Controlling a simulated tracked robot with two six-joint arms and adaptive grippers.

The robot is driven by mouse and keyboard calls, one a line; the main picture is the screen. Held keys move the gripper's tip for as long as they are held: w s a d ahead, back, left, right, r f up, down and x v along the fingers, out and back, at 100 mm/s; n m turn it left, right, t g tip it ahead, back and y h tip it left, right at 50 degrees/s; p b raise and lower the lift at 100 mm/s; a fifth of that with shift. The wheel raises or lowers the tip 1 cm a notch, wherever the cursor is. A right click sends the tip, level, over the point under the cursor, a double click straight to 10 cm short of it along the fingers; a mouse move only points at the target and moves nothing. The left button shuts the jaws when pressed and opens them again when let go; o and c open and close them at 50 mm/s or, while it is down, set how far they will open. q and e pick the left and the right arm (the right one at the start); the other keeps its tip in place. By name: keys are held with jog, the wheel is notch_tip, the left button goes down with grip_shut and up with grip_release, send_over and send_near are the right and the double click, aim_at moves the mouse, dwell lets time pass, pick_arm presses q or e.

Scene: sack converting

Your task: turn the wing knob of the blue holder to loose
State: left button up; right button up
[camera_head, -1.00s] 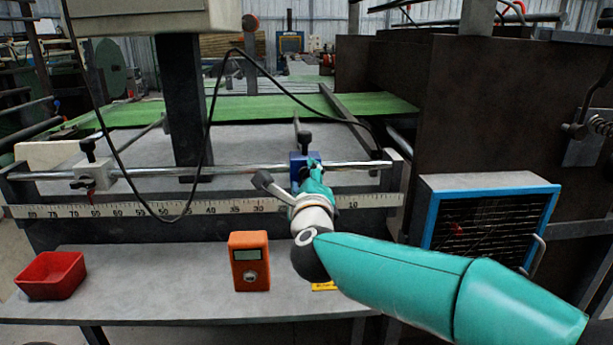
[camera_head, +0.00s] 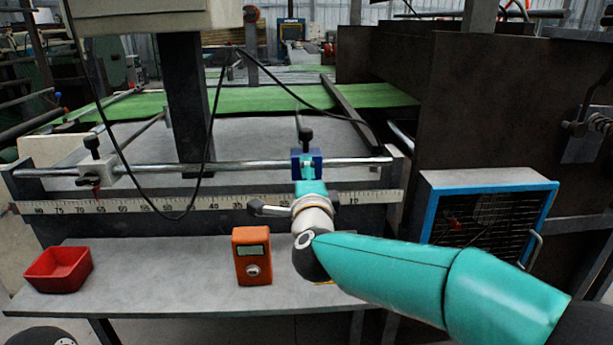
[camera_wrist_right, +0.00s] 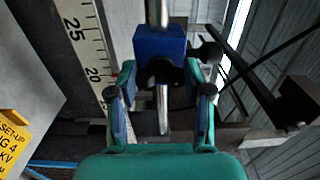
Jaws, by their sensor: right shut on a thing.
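The blue holder (camera_head: 306,158) sits on the chrome rail, with a black knob (camera_head: 305,135) standing on its top. In the right wrist view the blue holder (camera_wrist_right: 160,45) is straight ahead, and its dark wing knob (camera_wrist_right: 166,74) faces me between the fingers. My right gripper (camera_head: 311,186) reaches the holder's front from below and hides the wing knob in the head view. In the right wrist view my right gripper (camera_wrist_right: 163,95) has a finger on each side of the knob and is shut on it.
The chrome rail (camera_head: 240,167) runs above a ruler scale (camera_head: 150,204). A pale holder (camera_head: 97,172) sits on the rail at left. An orange meter (camera_head: 252,256) and a red tray (camera_head: 58,269) stand on the grey shelf (camera_head: 180,282). A black cable hangs before the rail.

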jog(key=shift+f, duration=0.35)
jog(key=o, duration=0.9)
jog(key=shift+o, duration=1.3)
jog(key=shift+r, duration=0.15)
jog(key=s, duration=1.2)
